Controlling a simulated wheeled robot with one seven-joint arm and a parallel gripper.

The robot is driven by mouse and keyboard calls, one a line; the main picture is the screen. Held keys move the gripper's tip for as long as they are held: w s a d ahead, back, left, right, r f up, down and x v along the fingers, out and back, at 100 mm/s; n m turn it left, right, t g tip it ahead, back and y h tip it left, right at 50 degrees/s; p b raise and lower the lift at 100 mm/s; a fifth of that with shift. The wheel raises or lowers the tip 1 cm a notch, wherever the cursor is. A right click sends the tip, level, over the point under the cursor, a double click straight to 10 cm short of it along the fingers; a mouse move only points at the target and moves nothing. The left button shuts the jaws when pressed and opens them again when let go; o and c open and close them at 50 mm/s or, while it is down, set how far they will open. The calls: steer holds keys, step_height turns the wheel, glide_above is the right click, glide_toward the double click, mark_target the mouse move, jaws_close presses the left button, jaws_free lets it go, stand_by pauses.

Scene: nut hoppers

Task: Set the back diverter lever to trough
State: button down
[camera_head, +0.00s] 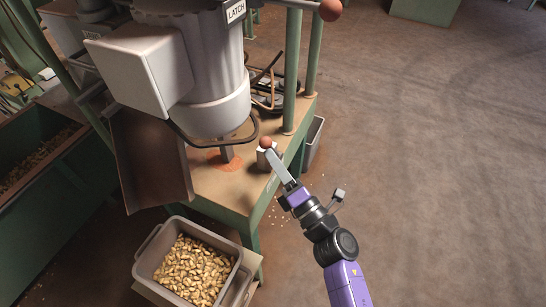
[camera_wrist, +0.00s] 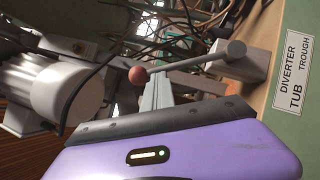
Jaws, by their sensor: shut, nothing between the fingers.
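In the wrist view a diverter lever with a red ball knob (camera_wrist: 137,75) runs on a grey rod (camera_wrist: 190,64) to a pale block (camera_wrist: 250,60). A label (camera_wrist: 293,72) reading DIVERTER, TUB and TROUGH is beside the block. In the head view a red knob (camera_head: 265,142) shows at the tip of my gripper (camera_head: 271,156), by a small pale block on the table edge. My gripper is shut and empty, its fingers (camera_wrist: 157,92) close to the knob. Whether they touch, and which setting the lever is at, I cannot tell.
A grey hopper (camera_head: 212,95) with a LATCH label stands over the table (camera_head: 215,185). A brown chute (camera_head: 150,160) hangs at its left. A tub (camera_head: 150,262) of nuts stands below, a green trough (camera_head: 75,160) at left. Open floor (camera_head: 440,150) is at right.

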steer(key=shift+w+r+p, duration=0.1)
steer(key=shift+r+p, duration=0.1)
steer(key=shift+p, duration=0.15)
steer(key=w+d+r+m+g+h+p, duration=0.2)
steer(key=w+m+p, duration=0.7)
steer(key=p, duration=1.3)
steer(key=shift+w+d+r+g+h, duration=0.15)
steer(key=shift+w+d+g+h, duration=0.65)
steer(key=shift+w+d+g, duration=0.3)
steer(key=shift+r, duration=0.1)
